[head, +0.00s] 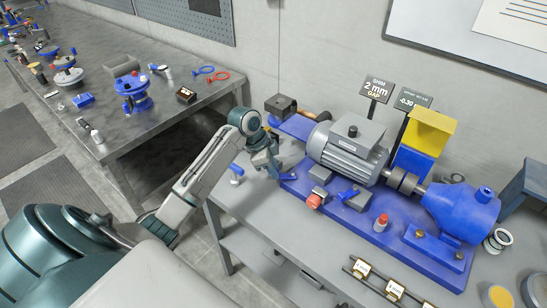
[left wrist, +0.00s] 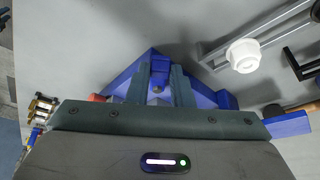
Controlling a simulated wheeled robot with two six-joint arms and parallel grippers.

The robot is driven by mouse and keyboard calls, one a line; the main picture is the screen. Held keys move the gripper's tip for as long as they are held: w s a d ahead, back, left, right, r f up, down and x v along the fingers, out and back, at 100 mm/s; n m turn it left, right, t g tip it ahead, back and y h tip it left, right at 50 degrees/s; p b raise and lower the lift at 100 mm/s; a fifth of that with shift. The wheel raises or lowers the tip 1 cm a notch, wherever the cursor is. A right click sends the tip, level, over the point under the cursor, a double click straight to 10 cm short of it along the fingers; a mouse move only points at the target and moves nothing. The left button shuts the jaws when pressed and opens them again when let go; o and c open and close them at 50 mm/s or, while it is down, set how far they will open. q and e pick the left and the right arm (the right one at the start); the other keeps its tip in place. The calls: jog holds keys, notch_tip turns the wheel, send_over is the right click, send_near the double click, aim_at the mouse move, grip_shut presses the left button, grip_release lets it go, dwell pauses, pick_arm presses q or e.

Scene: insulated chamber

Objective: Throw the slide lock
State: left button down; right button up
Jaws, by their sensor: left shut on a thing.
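My left gripper (head: 271,170) reaches in from the left and points down at the left end of the blue base plate (head: 400,248). In the left wrist view, its two dark fingers (left wrist: 158,80) are shut on a small upright blue piece (left wrist: 160,66). This piece stands over a wider blue part (left wrist: 119,84). I cannot tell for sure whether the blue piece is the handle of the slide lock; the fingers and wrist hide it in the head view. My right gripper is not in view.
A grey motor (head: 345,150), a yellow-topped guard (head: 430,133) and a blue pump (head: 463,212) stand to the right. A white cylinder (left wrist: 243,55) lies beside metal rails in the wrist view.

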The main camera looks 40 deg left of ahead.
pick_arm(q)
jog(key=d+n+p, duration=0.1)
jog(key=n+p, duration=0.1)
jog(key=p, duration=0.1)
jog(key=s+d+n+t+y+p, duration=0.1)
jog(key=n+p, duration=0.2)
jog(key=s+d+n+y+p, duration=0.1)
jog(key=n+p, duration=0.2)
jog(key=p, duration=0.1)
jog(key=shift+s+d+r+t, duration=0.25)
jog(key=shift+r+t, duration=0.05)
jog(key=shift+t, duration=0.1)
jog(key=shift+s+d+f+n+y+p, duration=0.1)
jog(key=shift+d+n+y+p, duration=0.25)
jog(key=shift+n+p, duration=0.3)
jog(key=shift+d+f+n+y+p, duration=0.1)
jog(key=shift+d+n+y+p, duration=0.2)
jog(key=shift+n+p, duration=0.35)
jog(key=c, duration=1.3)
grip_release()
jog(key=shift+f, duration=0.1)
jog(key=shift+b+v, duration=1.55)
jog(key=shift+v, duration=3.85)
jog(key=shift+d, duration=0.15)
